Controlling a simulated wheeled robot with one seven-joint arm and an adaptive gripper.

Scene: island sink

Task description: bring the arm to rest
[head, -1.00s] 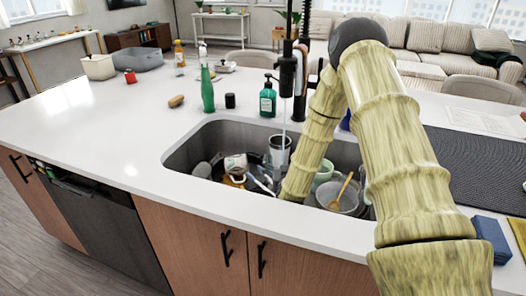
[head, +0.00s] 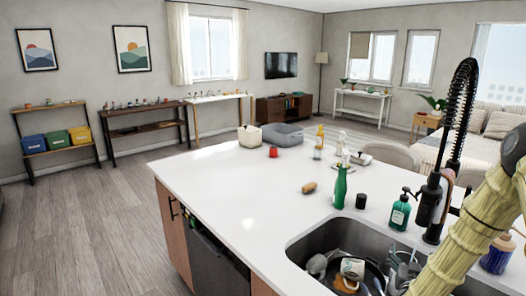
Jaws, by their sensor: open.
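My arm (head: 465,235) shows at the right edge of the head view, in a pale yellow-green, bamboo-like finish. It slants down to the left over the right side of the sink (head: 330,235). My gripper is not in view; the arm's lower end runs out of the bottom of the picture. Several dishes (head: 352,268) lie in the sink, partly cut off by the picture's lower edge.
A black faucet (head: 435,200) stands behind the sink. A green soap bottle (head: 400,212), a green bottle (head: 340,187) and a dark jar (head: 361,201) stand close to it. The left of the white counter (head: 235,200) is clear. Open floor (head: 110,220) lies left of the island.

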